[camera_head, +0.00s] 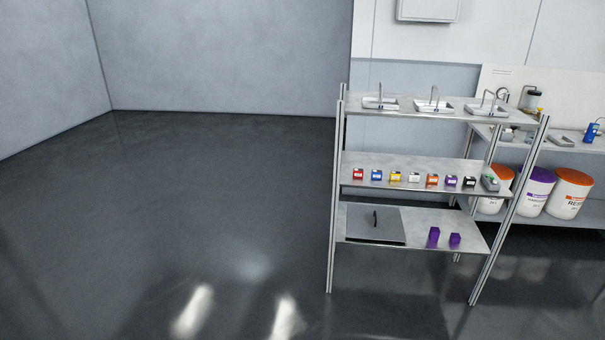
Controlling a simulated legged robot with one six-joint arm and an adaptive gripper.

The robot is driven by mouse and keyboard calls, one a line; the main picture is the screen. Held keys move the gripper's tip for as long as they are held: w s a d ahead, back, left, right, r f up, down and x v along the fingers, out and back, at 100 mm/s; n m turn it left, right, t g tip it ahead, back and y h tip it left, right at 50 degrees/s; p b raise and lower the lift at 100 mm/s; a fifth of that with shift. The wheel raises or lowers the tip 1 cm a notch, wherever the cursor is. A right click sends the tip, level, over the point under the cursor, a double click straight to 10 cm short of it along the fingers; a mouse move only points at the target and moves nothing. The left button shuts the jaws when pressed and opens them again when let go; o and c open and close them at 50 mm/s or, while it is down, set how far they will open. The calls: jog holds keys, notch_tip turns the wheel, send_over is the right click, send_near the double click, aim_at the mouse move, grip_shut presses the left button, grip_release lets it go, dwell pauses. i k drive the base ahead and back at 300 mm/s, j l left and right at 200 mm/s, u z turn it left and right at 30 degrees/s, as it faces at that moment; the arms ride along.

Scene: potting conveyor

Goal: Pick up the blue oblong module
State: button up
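No thing in view is plainly a blue oblong module. A small blue block (377,176) with a pale label stands on the middle shelf, second from the left in a row of small coloured blocks. It looks boxy and is too small to tell its exact shape. A blue upright object (590,133) also stands on the bench at the far right, partly cut by the frame edge. My gripper is not in view.
A metal rack (420,245) stands right of centre. Its top holds trays with bent metal pieces; its bottom shelf holds a dark handled plate (372,228) and purple blocks (433,237). White drums (568,195) stand behind on the right. The floor (180,210) at left is clear.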

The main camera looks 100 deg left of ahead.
aim_at(377, 175)
jog(key=u, duration=2.85)
jog(key=i, duration=0.7)
jog(key=i+l, duration=0.15)
jog(key=i, duration=0.55)
jog(key=i+u, duration=0.1)
jog(key=i, duration=0.6)
jog(key=i+l, duration=0.15)
jog(key=i, duration=0.55)
